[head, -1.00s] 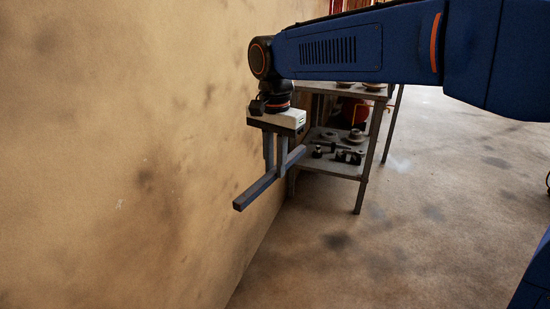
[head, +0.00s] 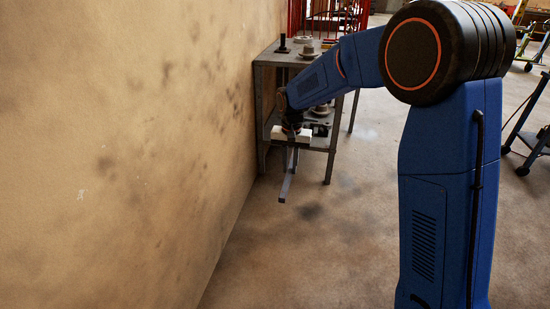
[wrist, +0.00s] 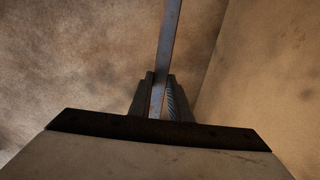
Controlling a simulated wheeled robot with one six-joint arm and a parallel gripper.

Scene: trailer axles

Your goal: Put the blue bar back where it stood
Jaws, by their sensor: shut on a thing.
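A long, slim blue-grey bar (head: 287,184) hangs in the air in front of the metal shelf, its near end pointing toward me. My gripper (head: 292,153) is shut on the bar, well above the floor. In the wrist view the two fingers of my gripper (wrist: 159,97) close on either side of the bar (wrist: 168,40), which runs away upward out of the picture. The far part of the bar is hidden behind my gripper in the head view.
A grey metal shelf (head: 265,62) with round parts on its top and lower boards stands behind my gripper. A tan wall (head: 130,130) runs close along the left. The floor (head: 290,255) in front is clear. A wheeled frame (head: 530,135) stands at the right edge.

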